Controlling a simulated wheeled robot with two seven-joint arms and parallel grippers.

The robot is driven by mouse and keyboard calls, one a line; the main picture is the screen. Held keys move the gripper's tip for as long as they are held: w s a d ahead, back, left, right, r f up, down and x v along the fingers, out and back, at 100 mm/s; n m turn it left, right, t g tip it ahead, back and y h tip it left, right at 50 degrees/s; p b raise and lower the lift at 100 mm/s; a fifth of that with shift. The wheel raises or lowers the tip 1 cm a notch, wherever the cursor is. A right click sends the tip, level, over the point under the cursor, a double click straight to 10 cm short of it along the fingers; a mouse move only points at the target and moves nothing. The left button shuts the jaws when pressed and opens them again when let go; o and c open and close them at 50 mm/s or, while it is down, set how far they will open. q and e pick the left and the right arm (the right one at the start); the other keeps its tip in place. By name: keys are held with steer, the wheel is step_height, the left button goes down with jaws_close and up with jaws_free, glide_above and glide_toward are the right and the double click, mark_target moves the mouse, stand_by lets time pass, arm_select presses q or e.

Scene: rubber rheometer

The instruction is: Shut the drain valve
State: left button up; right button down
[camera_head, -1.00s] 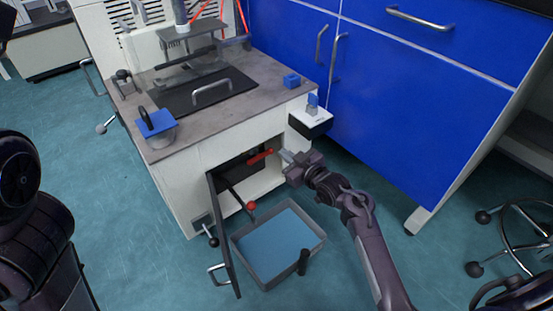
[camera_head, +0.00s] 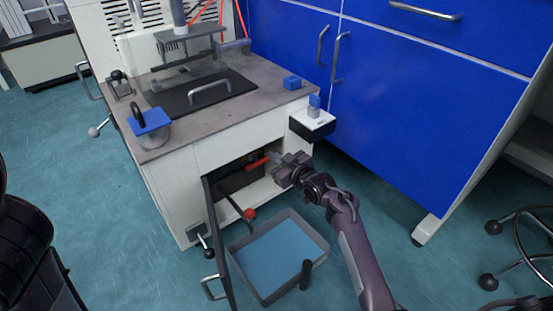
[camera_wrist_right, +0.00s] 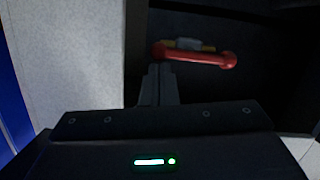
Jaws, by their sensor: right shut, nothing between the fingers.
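The drain valve's red lever (camera_head: 257,162) shows in the open compartment at the front of the white machine. In the right wrist view the red lever (camera_wrist_right: 195,54) lies roughly crosswise, with a brass-coloured and grey fitting (camera_wrist_right: 188,44) behind it. My right gripper (camera_head: 277,158) is at the compartment's mouth, at the right end of the lever. In the wrist view its fingers (camera_wrist_right: 158,80) are together with nothing between them, and the tips are close to the lever's left end. I cannot tell whether they touch it. My left gripper is not in view.
The compartment door (camera_head: 219,243) stands open to the left. A red-knobbed rod (camera_head: 249,213) sticks out below the compartment. A grey tray of blue liquid (camera_head: 320,262) sits on the floor in front. Blue cabinets (camera_head: 400,120) stand on the right.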

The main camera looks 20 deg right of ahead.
steer(key=shift+f+m+p, duration=0.1)
steer(key=shift+m+p, duration=0.2)
steer(key=shift+p, duration=0.1)
